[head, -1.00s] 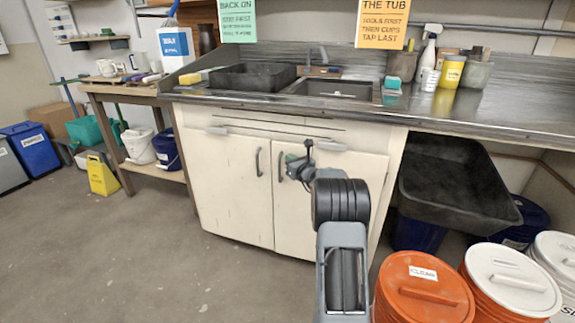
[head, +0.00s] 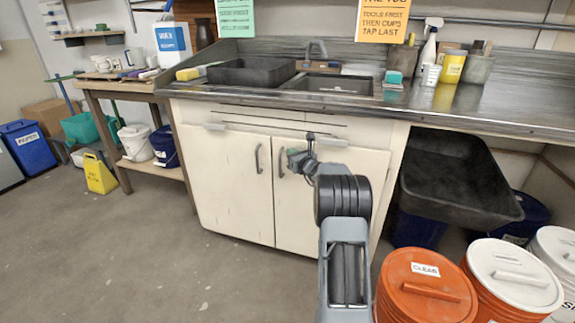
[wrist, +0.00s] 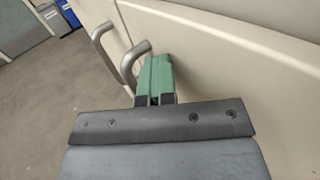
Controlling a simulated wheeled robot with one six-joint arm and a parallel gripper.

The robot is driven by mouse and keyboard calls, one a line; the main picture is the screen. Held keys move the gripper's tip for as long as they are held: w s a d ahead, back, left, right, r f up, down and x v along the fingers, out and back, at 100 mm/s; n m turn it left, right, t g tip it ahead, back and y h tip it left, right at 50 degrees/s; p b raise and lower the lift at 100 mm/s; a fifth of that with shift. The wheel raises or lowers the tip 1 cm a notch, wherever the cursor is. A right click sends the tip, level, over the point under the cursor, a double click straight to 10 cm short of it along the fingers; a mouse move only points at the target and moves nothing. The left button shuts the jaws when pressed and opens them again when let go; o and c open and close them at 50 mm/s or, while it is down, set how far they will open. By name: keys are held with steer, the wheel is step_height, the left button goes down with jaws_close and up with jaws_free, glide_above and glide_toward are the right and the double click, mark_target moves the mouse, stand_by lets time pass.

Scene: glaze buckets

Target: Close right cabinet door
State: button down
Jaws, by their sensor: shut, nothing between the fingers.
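The right cabinet door (head: 335,210) is a cream panel under the sink counter. It looks flush, or nearly flush, with the left cabinet door (head: 225,190); I cannot tell whether a small gap remains. Its grey bar handle (head: 281,163) stands upright near its left edge, and it also shows in the wrist view (wrist: 132,62). My gripper (head: 291,154) is in front of this door, just right of the handle. In the wrist view its green fingers (wrist: 154,76) are together and empty, close to the door face. Whether they touch it is unclear.
The left door's handle (head: 258,158) is close by. The counter (head: 480,105) overhangs above. A black tub (head: 455,185) and lidded buckets, including an orange one (head: 425,290), stand at right.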

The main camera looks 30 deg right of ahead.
steer(key=s+a, duration=0.9)
steer(key=a, duration=0.1)
steer(key=s+a+r+n+g+y+p, duration=0.4)
steer(key=s+a+r+n+p, duration=0.2)
steer(key=a+r+n+p, duration=0.4)
steer(key=s+a+r+n+g+y+p, duration=0.4)
steer(key=s+a+r+n+g+p, duration=0.25)
steer(key=a, duration=0.45)
steer(key=s+a+r+n+g+h+p, duration=0.2)
steer(key=s+a+r+n+g+p, duration=0.1)
steer(key=s+r+n+p, duration=0.65)
steer(key=s+d+r+n+h+p, duration=0.5)
steer(key=s+n+h+p, duration=0.1)
steer(key=s+n+p, duration=0.2)
steer(key=shift+s+r+n+g+p, duration=0.15)
steer(key=shift+r+n+g+p, duration=0.25)
steer(key=shift+n+p, duration=0.4)
